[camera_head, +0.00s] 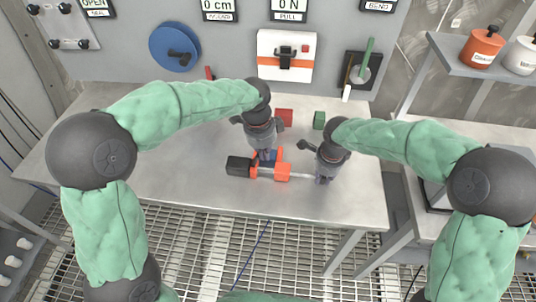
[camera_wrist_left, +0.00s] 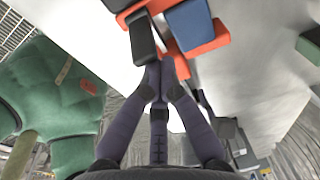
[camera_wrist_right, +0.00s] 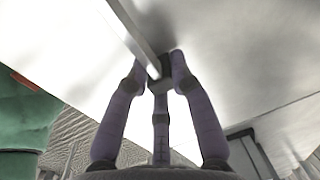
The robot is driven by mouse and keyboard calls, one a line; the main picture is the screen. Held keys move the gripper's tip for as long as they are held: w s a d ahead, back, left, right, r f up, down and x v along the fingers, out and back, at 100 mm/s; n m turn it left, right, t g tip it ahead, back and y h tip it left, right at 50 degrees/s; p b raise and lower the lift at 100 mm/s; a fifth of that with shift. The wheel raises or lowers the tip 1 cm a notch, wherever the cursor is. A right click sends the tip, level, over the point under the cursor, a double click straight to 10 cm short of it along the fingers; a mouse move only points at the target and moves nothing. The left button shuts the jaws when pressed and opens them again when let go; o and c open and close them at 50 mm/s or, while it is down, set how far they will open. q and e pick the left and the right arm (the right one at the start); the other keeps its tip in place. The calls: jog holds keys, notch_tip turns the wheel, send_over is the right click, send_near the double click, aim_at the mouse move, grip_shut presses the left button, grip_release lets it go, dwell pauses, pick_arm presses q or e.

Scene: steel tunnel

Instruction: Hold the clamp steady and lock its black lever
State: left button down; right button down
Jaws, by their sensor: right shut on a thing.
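The clamp lies on the steel table (camera_head: 190,150), with orange parts (camera_head: 283,172), a black block at its left end (camera_head: 238,166) and a metal bar (camera_head: 301,176) reaching right. A black piece (camera_wrist_left: 143,38), perhaps the lever, shows in the left wrist view beside a blue block (camera_wrist_left: 189,22) on orange. My left gripper (camera_wrist_left: 162,72) has its fingertips together just by that black piece; I cannot tell whether they touch it. My right gripper (camera_wrist_right: 159,72) is shut on the dark end of the metal bar (camera_wrist_right: 128,28). It hides part of that end.
A red block (camera_head: 284,117) and a green block (camera_head: 319,120) stand behind the grippers. A wall panel carries a blue disc (camera_head: 174,47) and a white latch box (camera_head: 285,56). A shelf (camera_head: 470,60) with pots is at right. The table's left side is clear.

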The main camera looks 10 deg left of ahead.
aim_at(257, 154)
pick_arm(q)
jog(key=a+h, duration=0.2)
jog(key=h, duration=0.1)
jog(key=shift+r, duration=0.25)
jog(key=a+h, duration=0.1)
jog(key=h, duration=0.1)
jog(key=shift+a+r+h, duration=0.1)
jog(key=shift+a+h, duration=0.1)
jog(key=shift+h, duration=0.1)
jog(key=shift+d, duration=0.1)
jog(key=shift+r, duration=0.25)
jog(key=shift+r, duration=0.6)
jog(key=a+r, duration=0.6)
jog(key=a, duration=0.2)
jog(key=shift+s, duration=0.15)
